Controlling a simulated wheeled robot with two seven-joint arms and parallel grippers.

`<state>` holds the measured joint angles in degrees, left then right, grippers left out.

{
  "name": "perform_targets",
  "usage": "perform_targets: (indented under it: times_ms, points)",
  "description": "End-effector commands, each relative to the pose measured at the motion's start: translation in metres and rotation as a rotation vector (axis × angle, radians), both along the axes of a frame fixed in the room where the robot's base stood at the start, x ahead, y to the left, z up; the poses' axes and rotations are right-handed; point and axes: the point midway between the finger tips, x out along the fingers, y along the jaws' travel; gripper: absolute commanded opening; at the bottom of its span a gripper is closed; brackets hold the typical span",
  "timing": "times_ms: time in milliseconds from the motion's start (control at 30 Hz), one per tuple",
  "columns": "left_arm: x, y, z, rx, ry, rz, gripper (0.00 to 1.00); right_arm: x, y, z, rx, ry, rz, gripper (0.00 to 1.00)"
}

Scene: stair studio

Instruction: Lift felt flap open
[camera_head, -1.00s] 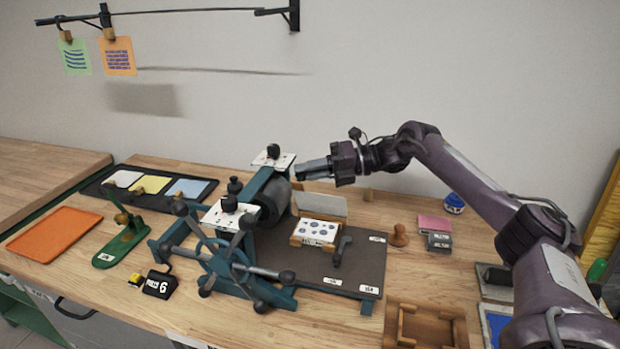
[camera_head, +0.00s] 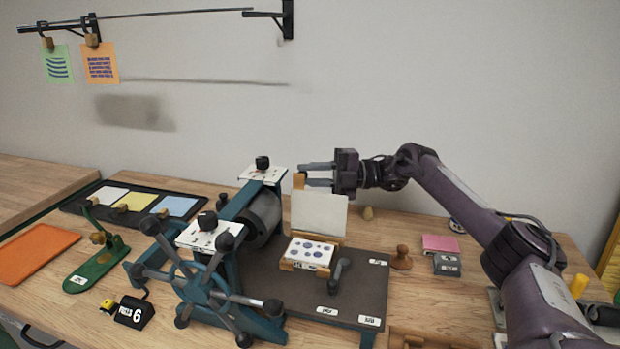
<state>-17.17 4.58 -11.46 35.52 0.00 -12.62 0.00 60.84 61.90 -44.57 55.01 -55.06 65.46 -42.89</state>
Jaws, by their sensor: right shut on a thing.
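The felt flap (camera_head: 319,213) is a pale grey-white panel standing nearly upright behind the printed block on the press bed. A small wooden tab (camera_head: 299,181) rises from its upper left corner. My right gripper (camera_head: 304,174) comes in from the right, its two fingers level, and is shut on the tab just above the flap's top edge. The block (camera_head: 311,251) has blue dots and sits in a wooden frame on the dark press bed (camera_head: 345,303), uncovered. My left gripper is not in view.
The teal press with its roller (camera_head: 264,215) and spoked handwheel (camera_head: 208,291) stands just left of the flap. A dark handle (camera_head: 341,271) and wooden knob (camera_head: 401,258) are on the right. Colored sheets lie in a black tray (camera_head: 75,208).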

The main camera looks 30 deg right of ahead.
Motion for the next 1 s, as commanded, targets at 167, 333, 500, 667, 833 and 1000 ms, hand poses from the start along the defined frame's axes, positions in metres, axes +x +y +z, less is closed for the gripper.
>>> perform_targets:
  times_ms: [167, 333, 500, 667, 833, 1000]
  points:
    - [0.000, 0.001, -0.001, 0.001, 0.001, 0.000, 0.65, 0.000, -0.001, -0.001, 0.007, 0.010, -0.001, 0.00]
    - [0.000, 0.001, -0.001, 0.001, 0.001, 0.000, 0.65, 0.000, -0.001, -0.001, 0.007, 0.009, -0.002, 0.00]
    - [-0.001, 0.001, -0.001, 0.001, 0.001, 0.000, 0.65, 0.001, -0.001, -0.001, 0.006, 0.008, -0.002, 0.30]
    - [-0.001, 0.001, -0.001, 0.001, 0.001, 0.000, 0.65, 0.000, -0.001, -0.001, 0.006, 0.008, -0.002, 0.43]
    - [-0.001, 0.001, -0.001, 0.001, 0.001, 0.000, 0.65, 0.000, -0.001, -0.001, 0.007, 0.007, -0.001, 0.43]
    - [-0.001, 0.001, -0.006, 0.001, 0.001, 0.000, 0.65, -0.004, -0.011, -0.003, 0.004, 0.006, -0.004, 0.43]
